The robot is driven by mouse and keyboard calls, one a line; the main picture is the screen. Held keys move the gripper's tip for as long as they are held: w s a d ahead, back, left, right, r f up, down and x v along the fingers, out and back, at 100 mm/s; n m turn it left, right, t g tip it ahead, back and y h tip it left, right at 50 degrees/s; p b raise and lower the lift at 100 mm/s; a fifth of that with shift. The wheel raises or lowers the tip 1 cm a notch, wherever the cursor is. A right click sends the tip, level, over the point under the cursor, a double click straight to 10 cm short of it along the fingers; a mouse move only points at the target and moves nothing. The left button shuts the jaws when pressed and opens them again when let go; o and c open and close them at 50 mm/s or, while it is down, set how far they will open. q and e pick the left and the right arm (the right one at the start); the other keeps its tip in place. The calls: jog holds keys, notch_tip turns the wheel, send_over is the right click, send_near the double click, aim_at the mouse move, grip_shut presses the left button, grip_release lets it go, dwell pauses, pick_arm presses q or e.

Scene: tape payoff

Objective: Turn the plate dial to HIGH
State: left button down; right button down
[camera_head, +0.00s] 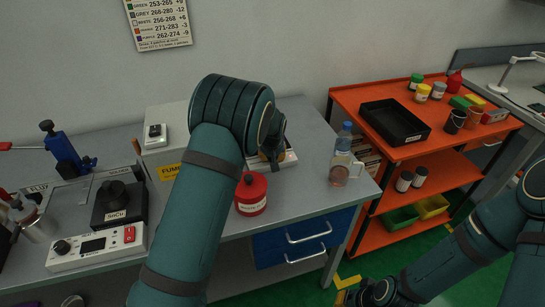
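A white control box (68,263) with a black dial (62,247), a dark display and a red switch stands at the left front of the grey bench. A black block with a round knob-like top (115,196) sits just behind it. The dial's markings are too small to read. My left arm crosses the middle of the bench, and my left gripper (273,150) is mostly hidden behind its links, well right of the dial, over or near a white-based item (289,160). My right gripper (368,294) is low at the bottom edge, partly cut off, away from the bench top.
A red canister (251,194) and a clear bottle with a blue cap (343,146) stand right of my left arm. A blue clamp-like tool (66,153) stands behind the control box. An orange cart (368,95) with a black tray (395,121) is at right.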

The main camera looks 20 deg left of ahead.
pick_arm(q)
jog(key=shift+f, duration=0.1)
dwell(0.3)
jog(key=c, duration=1.1)
grip_release()
jog(key=shift+o, duration=0.2)
jog(key=a+v, duration=0.1)
jog(key=v, duration=1.1)
jog(key=shift+d, duration=0.4)
